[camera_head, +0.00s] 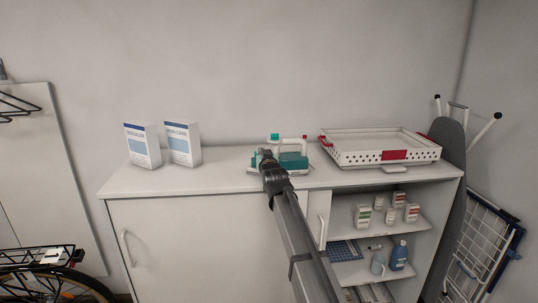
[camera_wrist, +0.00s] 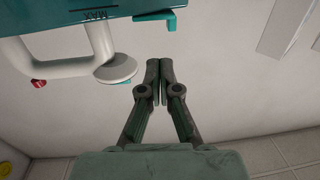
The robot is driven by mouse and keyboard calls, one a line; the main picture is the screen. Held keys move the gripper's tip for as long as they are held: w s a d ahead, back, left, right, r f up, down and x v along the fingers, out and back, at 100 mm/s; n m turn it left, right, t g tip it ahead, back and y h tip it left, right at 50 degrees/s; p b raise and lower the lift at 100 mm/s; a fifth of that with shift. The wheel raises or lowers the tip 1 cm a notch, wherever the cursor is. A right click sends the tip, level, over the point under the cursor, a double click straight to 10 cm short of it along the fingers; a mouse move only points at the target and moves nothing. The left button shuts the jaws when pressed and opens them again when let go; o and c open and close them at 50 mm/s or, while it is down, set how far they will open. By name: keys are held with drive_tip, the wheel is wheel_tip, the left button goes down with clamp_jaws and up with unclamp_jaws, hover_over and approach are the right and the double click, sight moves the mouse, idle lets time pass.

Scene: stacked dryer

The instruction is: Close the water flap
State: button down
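A white and teal steam iron (camera_head: 293,160) sits on the white cabinet top, partly hidden behind my gripper (camera_head: 264,156). A small teal piece, seemingly the water flap (camera_head: 275,137), sticks up at its top left. In the wrist view the iron appears upside down, with its teal tank (camera_wrist: 80,14) marked MAX, its white handle (camera_wrist: 45,65) and a teal tab (camera_wrist: 165,19), which seems to be the flap, jutting out. My gripper (camera_wrist: 160,66) has its fingertips together with nothing between them. It is near the tab, with a visible gap in the picture.
Two white boxes (camera_head: 142,146) (camera_head: 183,143) stand left on the cabinet top (camera_head: 225,170). A white basket (camera_head: 365,152) with red handles is at the right. An ironing board (camera_head: 448,150) leans beyond the cabinet's right end. Open shelves (camera_head: 400,225) below hold bottles and small boxes.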

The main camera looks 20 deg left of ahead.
drive_tip(key=shift+b+v, duration=0.5)
drive_tip(key=shift+v, duration=2.2)
